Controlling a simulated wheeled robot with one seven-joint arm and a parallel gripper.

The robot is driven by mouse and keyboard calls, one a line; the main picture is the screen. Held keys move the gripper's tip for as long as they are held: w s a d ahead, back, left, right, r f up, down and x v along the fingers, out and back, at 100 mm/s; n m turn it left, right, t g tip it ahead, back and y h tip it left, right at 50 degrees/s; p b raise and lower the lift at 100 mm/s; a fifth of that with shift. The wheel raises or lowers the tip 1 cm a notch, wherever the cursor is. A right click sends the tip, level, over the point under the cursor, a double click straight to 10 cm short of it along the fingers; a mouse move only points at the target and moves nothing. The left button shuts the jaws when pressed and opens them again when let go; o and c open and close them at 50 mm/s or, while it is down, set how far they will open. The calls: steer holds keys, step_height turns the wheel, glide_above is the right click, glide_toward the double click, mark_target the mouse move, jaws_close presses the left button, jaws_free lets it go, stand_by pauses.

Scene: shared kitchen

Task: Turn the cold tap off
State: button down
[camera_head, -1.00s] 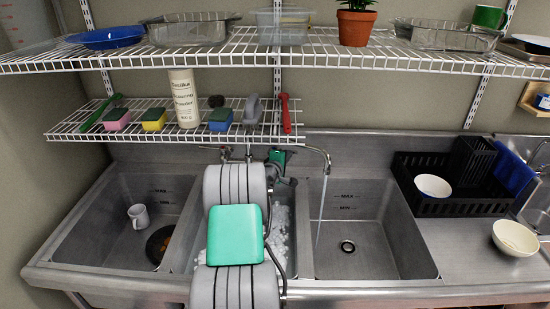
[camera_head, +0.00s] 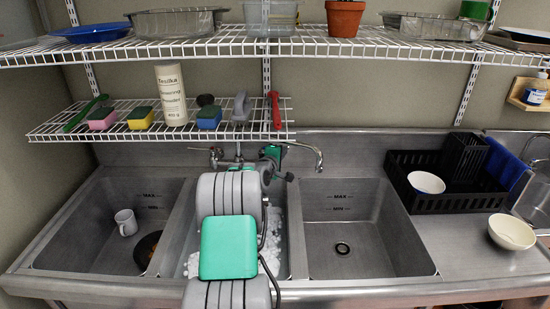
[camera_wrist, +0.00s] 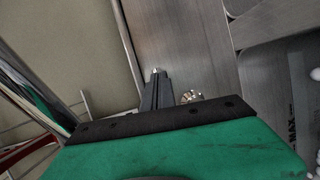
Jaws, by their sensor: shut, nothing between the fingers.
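The tap's metal spout (camera_head: 310,149) reaches over the right basin, and no water stream shows under it. A tap handle (camera_head: 215,154) shows on the wall left of my arm. The other handle cannot be made out clearly behind my arm in the head view. My gripper (camera_wrist: 156,78) is shut and empty, its dark fingers close to the steel backsplash. A small shiny metal fitting (camera_wrist: 191,96) sits just right of the fingers in the wrist view; I cannot tell whether they touch. My green-and-grey arm hides part of the middle basin.
The right basin (camera_head: 365,235) is empty. The left basin holds a mug (camera_head: 126,222) and a dark round item (camera_head: 148,250). A wire shelf (camera_head: 60,133) with sponges, a bottle and brushes hangs just above the tap. A black rack (camera_head: 400,190) stands at right.

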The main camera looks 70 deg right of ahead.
steer(key=shift+r, duration=0.4)
steer(key=s+a+r+b, duration=0.1)
steer(key=s+a, duration=0.2)
steer(key=a, duration=0.3)
steer(key=s+a+r+b, duration=0.1)
steer(key=s+a, duration=0.1)
steer(key=a, duration=0.5)
steer(key=w+a+f+m+t+y, duration=0.1)
steer(key=w+a+t+y, duration=0.25)
steer(key=w+a, duration=0.9)
steer(key=w+a+f+t+y, duration=0.2)
steer(key=w+a+y, duration=0.3)
steer(key=w+a, duration=0.75)
steer(key=s+a+f+y, duration=0.1)
steer(key=s+a+y, duration=0.1)
steer(key=a, duration=0.7)
steer(key=s+a+y, duration=0.2)
steer(key=a, duration=0.7)
steer(key=s+a+f+g+y, duration=0.1)
steer(key=s+a, duration=0.3)
steer(key=a, duration=0.4)
steer(key=s+a+g+y, duration=0.1)
steer(key=s+a+y, duration=0.1)
steer(key=s+a, duration=0.3)
steer(key=a, duration=0.3)
steer(key=shift+a+f+n+g, duration=0.3)
steer(key=shift+f+n+g, duration=0.05)
steer(key=shift+f+n, duration=0.05)
